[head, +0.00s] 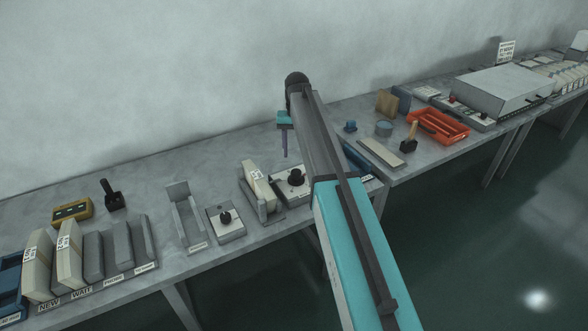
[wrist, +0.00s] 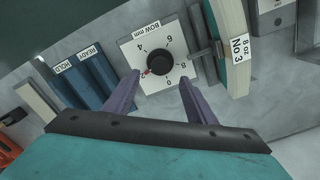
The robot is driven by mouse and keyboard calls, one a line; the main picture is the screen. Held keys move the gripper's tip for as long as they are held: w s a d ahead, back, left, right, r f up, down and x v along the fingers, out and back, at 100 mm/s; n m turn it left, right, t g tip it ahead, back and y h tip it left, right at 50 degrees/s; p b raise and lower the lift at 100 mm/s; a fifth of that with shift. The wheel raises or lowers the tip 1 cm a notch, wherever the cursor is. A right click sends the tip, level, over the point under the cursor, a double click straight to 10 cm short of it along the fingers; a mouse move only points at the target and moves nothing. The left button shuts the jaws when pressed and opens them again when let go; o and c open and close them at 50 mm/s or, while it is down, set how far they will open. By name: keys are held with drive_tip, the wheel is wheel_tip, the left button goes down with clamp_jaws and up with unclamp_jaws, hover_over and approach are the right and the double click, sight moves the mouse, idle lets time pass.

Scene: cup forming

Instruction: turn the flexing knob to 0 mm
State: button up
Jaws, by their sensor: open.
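The flexing knob (wrist: 160,61) is a round black knob on a white dial plate marked "BOW mm", with figures 0 to 8 around it. A small red mark at its edge points at about the 2. In the head view the knob (head: 296,176) sits on a pale box near the front of the bench. My gripper (wrist: 161,77) is open, its two purple fingers spread to either side of the knob's near edge in the wrist view. I see no contact with it. In the head view my gripper (head: 286,153) shows above the bench, partly hidden by my arm.
A pale block (head: 257,183) in a grey holder stands close beside the knob box. A second box with a black knob (head: 225,217) is further left. Blue slots marked HOLD and READY (wrist: 92,78) lie on the other side. An orange tray (head: 440,126) is further right.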

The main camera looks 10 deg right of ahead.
sight(296, 172)
drive_tip(key=shift+f+p, duration=1.3)
drive_tip(key=shift+f, duration=3.35)
drive_tip(key=c, duration=1)
drive_tip(key=shift+a, duration=0.55)
drive_tip(key=shift+c, duration=0.2)
drive_tip(key=shift+d, duration=0.4)
